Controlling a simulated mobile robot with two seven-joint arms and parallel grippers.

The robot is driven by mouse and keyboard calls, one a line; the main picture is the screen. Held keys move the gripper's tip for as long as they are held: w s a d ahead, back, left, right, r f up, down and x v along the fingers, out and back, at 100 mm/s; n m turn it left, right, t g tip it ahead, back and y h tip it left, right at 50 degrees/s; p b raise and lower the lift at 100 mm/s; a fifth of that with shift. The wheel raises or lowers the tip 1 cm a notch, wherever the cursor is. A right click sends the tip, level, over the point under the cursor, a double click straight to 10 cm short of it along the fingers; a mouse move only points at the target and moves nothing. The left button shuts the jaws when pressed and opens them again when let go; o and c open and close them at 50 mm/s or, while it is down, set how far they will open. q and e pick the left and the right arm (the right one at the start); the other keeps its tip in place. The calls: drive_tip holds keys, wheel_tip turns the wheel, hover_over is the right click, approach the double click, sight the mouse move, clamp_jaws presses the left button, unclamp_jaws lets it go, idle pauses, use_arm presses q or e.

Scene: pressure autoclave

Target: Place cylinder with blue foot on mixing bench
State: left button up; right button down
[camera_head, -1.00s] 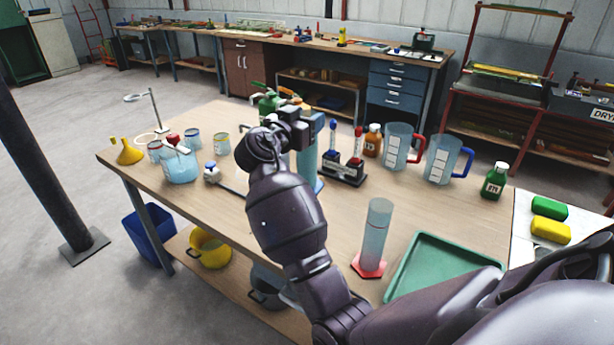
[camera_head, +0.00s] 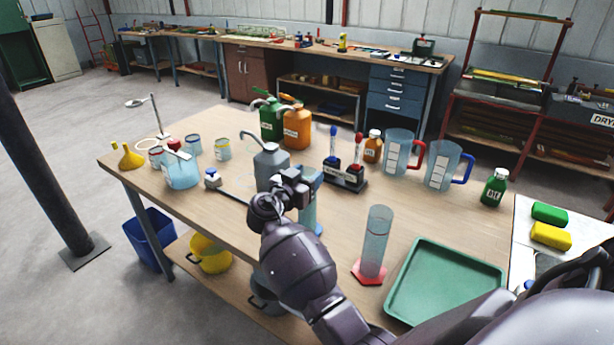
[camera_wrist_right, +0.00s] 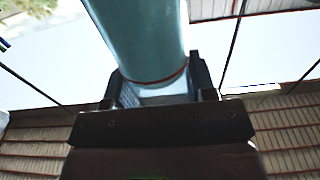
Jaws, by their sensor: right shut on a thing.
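The cylinder with the blue foot (camera_head: 308,213) is a tall pale blue tube, partly hidden behind my right gripper in the head view. My right gripper (camera_head: 304,180) is shut around it, and the wrist view shows the tube (camera_wrist_right: 142,40) between the two fingers (camera_wrist_right: 160,85). The tube looks about upright. Its blue foot (camera_head: 319,230) is just visible over the front part of the mixing bench (camera_head: 225,200); I cannot tell whether it touches the wood. My left gripper is not in view.
A cylinder with a red foot (camera_head: 375,243) and a green tray (camera_head: 445,280) stand to the right. A grey can (camera_head: 271,165) is close behind my gripper, with a tube rack (camera_head: 345,177) behind right. Bare wood lies to the left.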

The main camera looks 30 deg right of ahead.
drive_tip(key=shift+f, duration=0.15)
drive_tip(key=c, duration=0.7)
unclamp_jaws()
drive_tip(key=shift+o, duration=1.2)
drive_tip(key=shift+r, duration=0.2)
drive_tip(key=b+v, duration=0.2)
drive_tip(key=v, duration=1)
